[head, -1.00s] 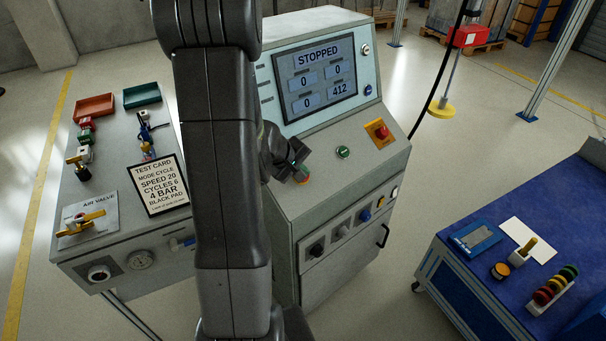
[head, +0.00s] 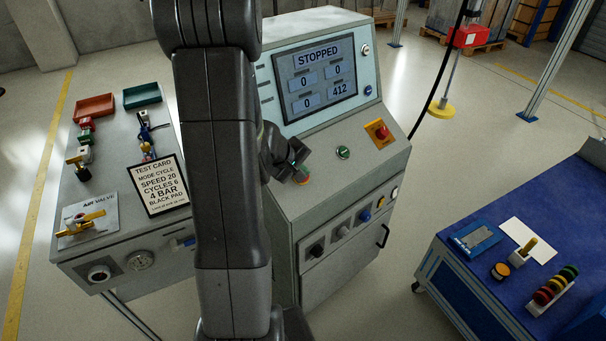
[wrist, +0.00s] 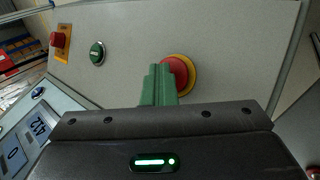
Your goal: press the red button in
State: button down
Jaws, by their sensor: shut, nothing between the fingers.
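A round red button (wrist: 174,72) with a yellow ring sits on the grey sloping console top in the wrist view. In the head view only a small part of it (head: 304,182) shows below my gripper. My gripper (head: 298,170) is shut and empty. Its green fingers (wrist: 158,82) lie over the left part of the button in the wrist view. I cannot tell whether the fingertips touch it. A second red button (head: 381,131) on a yellow plate stands farther right on the console; it also shows at the upper left of the wrist view (wrist: 57,39).
A green button (head: 343,152) lies between the two red ones. The console screen (head: 317,77) reads STOPPED, with 412 at lower right. Knobs line the console front. A test card (head: 160,186) stands on the left bench. A blue table (head: 560,215) is at right.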

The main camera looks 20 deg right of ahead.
jog(key=shift+f, duration=0.2)
dwell(0.4)
jog(key=shift+w+a+f+b, duration=0.1)
jog(key=shift+w+f+b, duration=0.1)
jog(key=shift+b, duration=0.4)
jog(key=shift+s+r, duration=0.1)
jog(key=shift+r, duration=0.1)
jog(key=s+d+r+p, duration=0.1)
jog(key=s+r, duration=0.2)
jog(key=r, duration=0.2)
jog(key=shift+p, duration=0.4)
jog(key=shift+d+r, duration=0.1)
